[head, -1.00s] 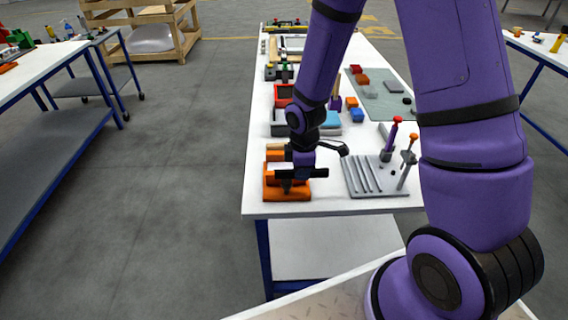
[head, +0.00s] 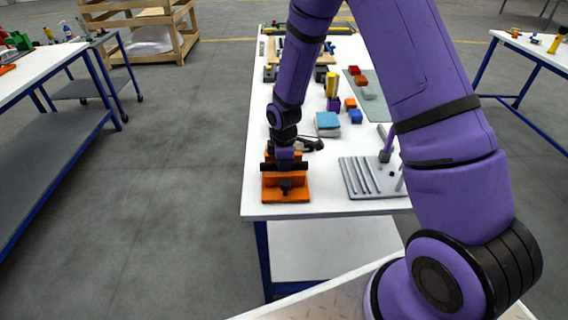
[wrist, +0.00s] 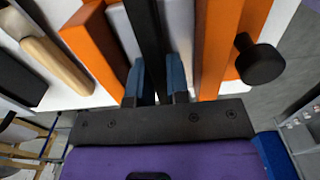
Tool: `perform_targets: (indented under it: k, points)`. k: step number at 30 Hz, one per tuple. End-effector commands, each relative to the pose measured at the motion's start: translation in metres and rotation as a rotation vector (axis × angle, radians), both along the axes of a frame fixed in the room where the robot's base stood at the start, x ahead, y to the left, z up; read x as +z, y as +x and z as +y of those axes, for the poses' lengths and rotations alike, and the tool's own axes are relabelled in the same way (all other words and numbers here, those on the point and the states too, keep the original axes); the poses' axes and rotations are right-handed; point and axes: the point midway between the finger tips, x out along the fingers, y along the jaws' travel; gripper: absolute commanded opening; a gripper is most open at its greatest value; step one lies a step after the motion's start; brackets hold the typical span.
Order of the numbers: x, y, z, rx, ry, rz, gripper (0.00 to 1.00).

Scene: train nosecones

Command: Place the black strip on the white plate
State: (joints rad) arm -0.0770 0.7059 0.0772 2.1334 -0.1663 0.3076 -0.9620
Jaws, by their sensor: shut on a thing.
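My gripper (wrist: 156,82) is shut on a black strip (wrist: 147,30), which runs away from the two blue-grey fingers in the wrist view. A pale grey-white surface (wrist: 179,30), perhaps the white plate, shows on both sides of the strip, between two orange walls. I cannot tell whether the strip touches it. In the head view my gripper (head: 285,166) is over the orange fixture (head: 272,190) at the near left of the table; the strip is not clear there.
A black knob (wrist: 260,62) sticks out from the orange fixture's side. A wooden handle (wrist: 57,65) lies beside it. To the right in the head view is a grey ribbed plate (head: 358,178) with upright posts. The table's front edge is close.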

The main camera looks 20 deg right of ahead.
Motion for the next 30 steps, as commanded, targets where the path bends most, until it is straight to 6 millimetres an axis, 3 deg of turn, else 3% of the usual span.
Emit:
perform_targets:
  k: [8, 9, 12, 23, 30]
  points:
    - [-0.002, 0.000, 0.000, 0.000, 0.000, 0.000, 0.00]
    - [-0.002, 0.000, 0.000, 0.000, 0.000, 0.000, 0.19]
    - [-0.002, 0.000, 0.000, 0.000, 0.000, 0.000, 0.42]
    - [0.002, 0.000, 0.000, 0.000, 0.001, -0.001, 0.42]
    - [0.036, 0.001, -0.001, -0.001, 0.001, -0.004, 0.42]
